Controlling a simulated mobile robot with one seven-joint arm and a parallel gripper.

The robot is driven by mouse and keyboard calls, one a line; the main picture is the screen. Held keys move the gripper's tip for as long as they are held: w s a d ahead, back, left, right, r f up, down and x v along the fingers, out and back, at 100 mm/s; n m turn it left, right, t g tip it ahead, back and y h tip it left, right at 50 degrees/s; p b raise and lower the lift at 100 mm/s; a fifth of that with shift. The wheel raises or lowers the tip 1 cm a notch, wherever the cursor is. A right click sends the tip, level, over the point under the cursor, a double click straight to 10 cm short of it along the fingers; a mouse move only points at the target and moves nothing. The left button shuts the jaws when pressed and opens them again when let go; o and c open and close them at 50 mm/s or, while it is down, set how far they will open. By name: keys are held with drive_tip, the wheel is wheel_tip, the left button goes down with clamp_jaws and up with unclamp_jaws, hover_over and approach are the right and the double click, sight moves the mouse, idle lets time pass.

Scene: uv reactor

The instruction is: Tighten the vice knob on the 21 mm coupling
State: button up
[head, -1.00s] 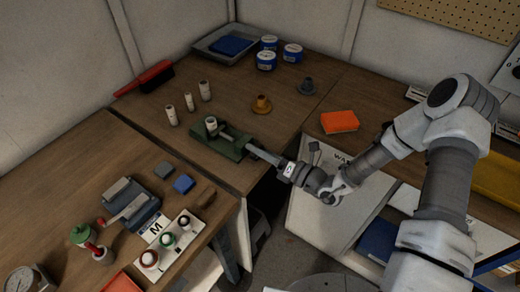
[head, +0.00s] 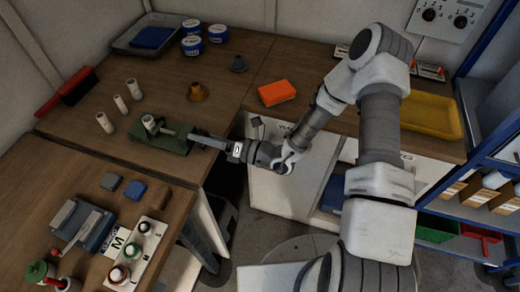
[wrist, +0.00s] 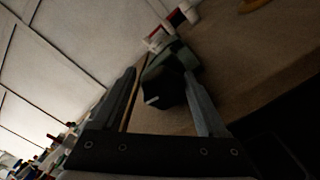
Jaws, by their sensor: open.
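The green vice (head: 173,143) stands on the wooden bench, with a pale cylindrical coupling (head: 149,121) at its left end. In the head view my gripper (head: 194,137) reaches in from the right, with its fingers at the vice's right end. In the wrist view the open fingers (wrist: 160,72) lie either side of the dark green vice (wrist: 181,57). A dark blocky end (wrist: 163,95), possibly the knob, shows between them. I cannot tell whether either finger touches it. The coupling's size marking is not readable.
Several pale cylinders (head: 120,104) stand left of the vice. A tan flanged part (head: 197,92) and an orange block (head: 276,92) lie behind it. A grey vice-like device (head: 82,226) and a board marked M (head: 121,252) are on the front-left bench.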

drive_tip(key=shift+s+d+f, duration=0.4)
drive_tip(key=shift+d+f, duration=0.2)
drive_tip(key=shift+d, duration=0.1)
drive_tip(key=p+v, duration=0.2)
drive_tip(key=v, duration=1.6)
drive_tip(key=shift+d+r, duration=0.2)
drive_tip(key=shift+r, duration=0.35)
drive_tip(key=shift+w, duration=0.1)
drive_tip(key=b+v, duration=0.1)
drive_tip(key=v, duration=1.6)
drive_tip(key=shift+s+b, duration=0.25)
drive_tip(key=shift+b, duration=0.15)
drive_tip(key=shift+d, duration=0.15)
